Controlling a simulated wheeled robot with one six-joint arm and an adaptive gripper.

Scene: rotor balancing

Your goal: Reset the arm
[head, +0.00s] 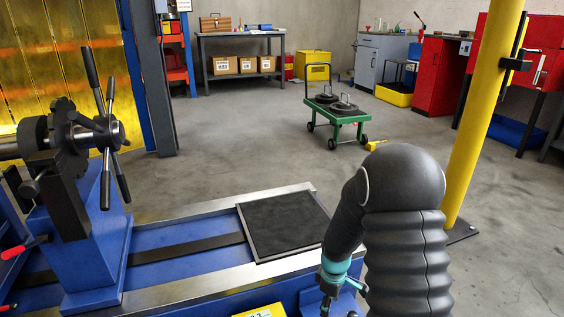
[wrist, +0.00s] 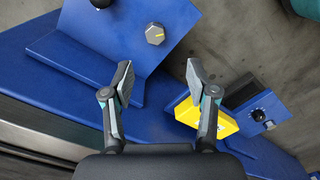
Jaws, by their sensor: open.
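My gripper (wrist: 158,85) is open and empty in the wrist view, its two fingers spread apart. It hangs over blue metal parts of the machine, with no object between the fingers. In the head view my dark grey arm stands at the lower right, and part of my gripper (head: 335,285) shows at the bottom edge beside the blue machine bed (head: 190,255). The fingertips are hard to make out there.
A blue machine with a spindle and dark handles (head: 105,130) stands at left. A black mat (head: 285,222) lies on the bed. A yellow box (wrist: 205,118) is near the right finger. A yellow post (head: 485,110) rises at right. A green cart (head: 338,115) stands on open floor behind.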

